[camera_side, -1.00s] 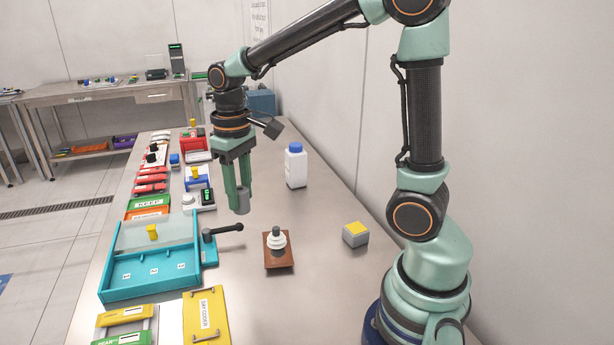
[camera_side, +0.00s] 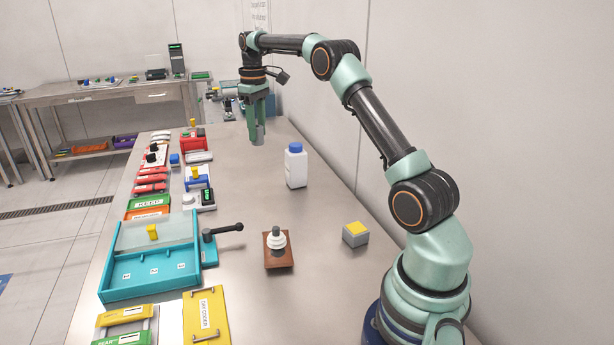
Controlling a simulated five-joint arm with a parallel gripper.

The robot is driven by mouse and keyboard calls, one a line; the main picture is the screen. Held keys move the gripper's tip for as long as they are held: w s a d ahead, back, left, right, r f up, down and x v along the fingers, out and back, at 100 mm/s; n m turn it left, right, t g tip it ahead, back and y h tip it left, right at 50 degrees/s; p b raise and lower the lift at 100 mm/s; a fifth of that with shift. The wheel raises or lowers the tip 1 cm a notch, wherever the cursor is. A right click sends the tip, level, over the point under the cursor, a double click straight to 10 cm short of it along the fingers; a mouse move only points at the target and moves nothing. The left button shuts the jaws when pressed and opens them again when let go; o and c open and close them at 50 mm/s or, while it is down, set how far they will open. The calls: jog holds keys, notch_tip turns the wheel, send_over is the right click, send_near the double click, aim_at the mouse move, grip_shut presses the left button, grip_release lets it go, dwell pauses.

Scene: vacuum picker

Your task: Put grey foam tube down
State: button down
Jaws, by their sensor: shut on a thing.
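My gripper (camera_side: 257,122) points straight down over the far part of the steel table. It is shut on the grey foam tube (camera_side: 258,135), a short grey cylinder that shows upright between and below the green fingers. The tube's upper part is hidden by the fingers. The tube seems close to or just above the table top; I cannot tell whether it touches.
A white bottle with a blue cap (camera_side: 296,166) stands nearer, right of my gripper. Red fixtures (camera_side: 194,142) line the table's left side. A teal tray (camera_side: 152,270), a brown stand with white rings (camera_side: 278,250) and a grey-yellow block (camera_side: 355,234) are nearer. The table (camera_side: 245,185) is bare between.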

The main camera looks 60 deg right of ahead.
jog(key=shift+d+f, duration=0.2)
jog(key=shift+d, duration=0.55)
notch_tip(320, 180, down, 20)
jog(key=shift+r, duration=0.1)
jog(key=c, duration=0.5)
grip_release()
